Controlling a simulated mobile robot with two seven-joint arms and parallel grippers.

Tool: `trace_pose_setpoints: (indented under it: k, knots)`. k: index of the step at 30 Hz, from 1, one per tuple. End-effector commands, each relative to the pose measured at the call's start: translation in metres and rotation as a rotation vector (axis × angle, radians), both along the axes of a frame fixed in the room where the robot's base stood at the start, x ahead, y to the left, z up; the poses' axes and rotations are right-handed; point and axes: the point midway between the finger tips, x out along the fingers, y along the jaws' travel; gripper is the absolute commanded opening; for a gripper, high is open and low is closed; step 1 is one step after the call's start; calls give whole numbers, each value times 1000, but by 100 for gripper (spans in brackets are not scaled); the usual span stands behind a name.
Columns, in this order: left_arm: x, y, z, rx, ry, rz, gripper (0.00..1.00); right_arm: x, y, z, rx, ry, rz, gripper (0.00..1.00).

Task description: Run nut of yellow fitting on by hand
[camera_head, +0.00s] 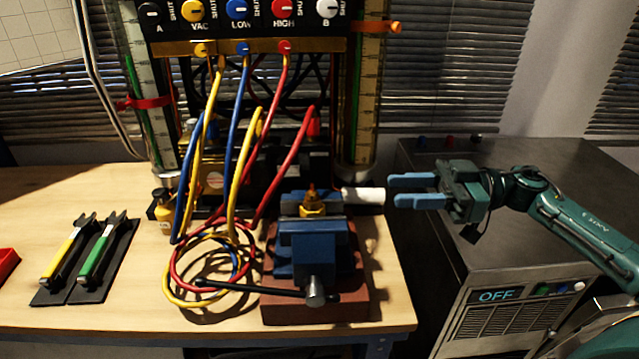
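A yellow, brass-looking fitting (312,207) stands upright in the jaws of the blue vise (312,243). Its nut is too small to make out clearly. My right gripper (394,191) comes in from the right, to the right of the vise. Its two blue fingers are apart with nothing between them. The fingertips are clear of the fitting. My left gripper is not in view.
Yellow, blue and red hoses (284,80) hang from the manifold and coil left of the vise. A white cylinder (363,196) lies between vise and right gripper. Yellow and green-handled tools (95,250) lie at left. A grey machine (500,250) stands at right.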

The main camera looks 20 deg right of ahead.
Motion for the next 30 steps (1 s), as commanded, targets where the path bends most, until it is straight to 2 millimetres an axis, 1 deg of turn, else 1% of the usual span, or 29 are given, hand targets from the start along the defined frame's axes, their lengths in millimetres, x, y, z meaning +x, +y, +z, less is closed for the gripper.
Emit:
trace_pose_setpoints:
  k: [5, 12, 18, 21, 24, 30]
  knots:
    - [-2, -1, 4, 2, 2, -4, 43, 7, 23, 3, 4, -2, 4, 37]
    - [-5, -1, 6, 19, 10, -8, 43, 23, 72, 4, 7, -4, 3, 37]
    - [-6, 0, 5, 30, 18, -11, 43, 33, 105, 3, 4, -3, 2, 37]
    - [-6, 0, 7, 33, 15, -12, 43, 37, 114, 2, 4, -3, 0, 37]
    - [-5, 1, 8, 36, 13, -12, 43, 39, 120, 1, 3, -3, -1, 37]
    - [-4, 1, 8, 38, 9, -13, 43, 40, 123, 1, 2, -2, -1, 37]
